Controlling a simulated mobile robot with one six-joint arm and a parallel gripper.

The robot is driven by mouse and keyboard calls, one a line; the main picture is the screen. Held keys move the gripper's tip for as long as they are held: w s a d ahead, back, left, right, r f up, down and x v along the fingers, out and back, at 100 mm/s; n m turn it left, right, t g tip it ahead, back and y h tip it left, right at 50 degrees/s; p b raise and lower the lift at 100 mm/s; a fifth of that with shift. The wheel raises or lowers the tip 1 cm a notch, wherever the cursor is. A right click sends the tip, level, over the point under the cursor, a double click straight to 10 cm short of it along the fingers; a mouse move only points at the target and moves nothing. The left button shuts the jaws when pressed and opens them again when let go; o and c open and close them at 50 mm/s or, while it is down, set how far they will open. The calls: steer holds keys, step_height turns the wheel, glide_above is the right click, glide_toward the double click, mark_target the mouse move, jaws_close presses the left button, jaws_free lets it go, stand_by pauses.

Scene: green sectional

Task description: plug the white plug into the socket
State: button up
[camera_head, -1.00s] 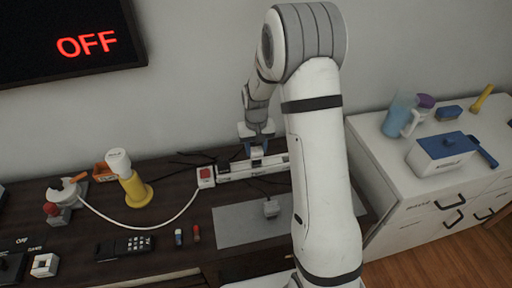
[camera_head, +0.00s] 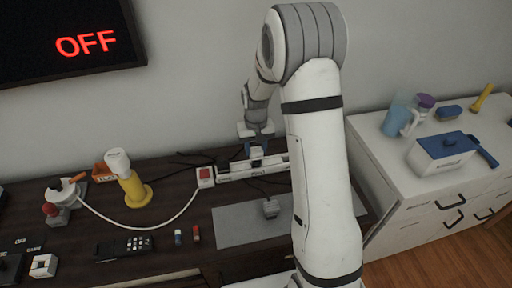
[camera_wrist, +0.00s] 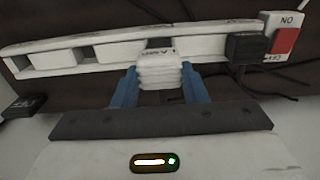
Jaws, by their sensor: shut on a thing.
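My gripper (camera_wrist: 160,90) is shut on the white plug (camera_wrist: 160,72), with one blue finger on each side of it in the wrist view. In the head view my gripper (camera_head: 256,150) is over the white power strip (camera_head: 232,172) at the back of the dark table. In the wrist view the plug's far end meets or overlaps the power strip (camera_wrist: 75,47). I cannot tell whether its prongs are in a socket. A black plug (camera_wrist: 247,47) sits on the strip beside the red switch (camera_wrist: 286,41).
A grey mat (camera_head: 235,225) with a small grey block (camera_head: 270,208) lies in front of the strip. A white cable (camera_head: 150,226) runs left from the strip. Dark cables lie behind the strip. My arm hides the table's right part.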

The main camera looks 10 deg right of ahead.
mark_target(256, 149)
steer(key=shift+f+b, duration=1.5)
steer(key=shift+f, duration=0.55)
steer(key=o, duration=1.1)
steer(key=shift+c, duration=0.2)
steer(key=shift+r, duration=0.1)
step_height(256, 149, up, 8)
steer(key=shift+f, duration=0.15)
